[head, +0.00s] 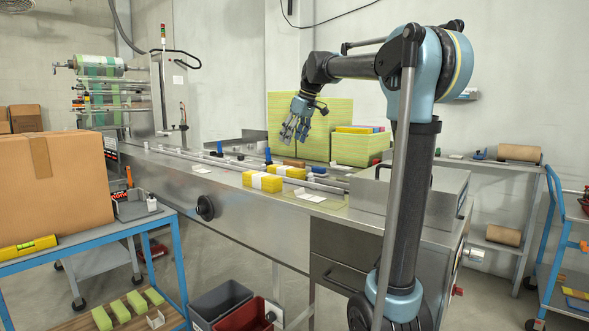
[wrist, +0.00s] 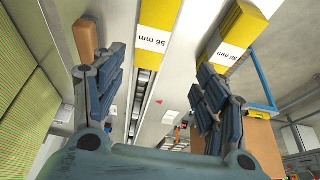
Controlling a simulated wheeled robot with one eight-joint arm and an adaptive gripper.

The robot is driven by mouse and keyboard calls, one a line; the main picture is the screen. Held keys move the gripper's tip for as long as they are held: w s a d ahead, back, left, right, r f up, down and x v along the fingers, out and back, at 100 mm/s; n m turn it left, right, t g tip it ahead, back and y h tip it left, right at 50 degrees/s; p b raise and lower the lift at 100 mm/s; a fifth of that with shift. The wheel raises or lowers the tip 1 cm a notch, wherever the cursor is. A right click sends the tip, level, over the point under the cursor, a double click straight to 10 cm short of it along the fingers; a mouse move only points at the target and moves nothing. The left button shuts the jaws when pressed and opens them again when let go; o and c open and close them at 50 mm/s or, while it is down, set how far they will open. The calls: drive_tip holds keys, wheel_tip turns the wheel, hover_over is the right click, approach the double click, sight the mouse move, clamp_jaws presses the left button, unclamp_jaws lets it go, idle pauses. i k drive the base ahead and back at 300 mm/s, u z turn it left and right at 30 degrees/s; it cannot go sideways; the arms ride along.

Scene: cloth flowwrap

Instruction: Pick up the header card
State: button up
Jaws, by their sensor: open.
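My gripper (head: 290,136) is open and empty, pointing down above the steel packing machine (head: 205,190). Its spread fingers also show in the wrist view (wrist: 160,95), with nothing between them but the machine bed far below. A small white card (head: 310,196) lies on the machine's near right part, apart from my gripper. Another small white piece (head: 201,170) lies near the machine's front left edge. I cannot tell which of them is the header card. Two yellow cloth packs with white bands (head: 262,181) lie on the bed; in the wrist view the bands read 56 mm (wrist: 152,40) and 50 mm (wrist: 224,53).
Green-yellow cloth stacks (head: 361,149) stand behind the machine. A brown block (wrist: 86,40) lies near them. A cardboard box (head: 60,180) stands on a blue-framed table at left. Guide rails run along the bed. A steel housing (head: 400,198) rises at the right end.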

sight(300, 193)
drive_tip(key=k, duration=0.95)
drive_tip(key=z, duration=0.05)
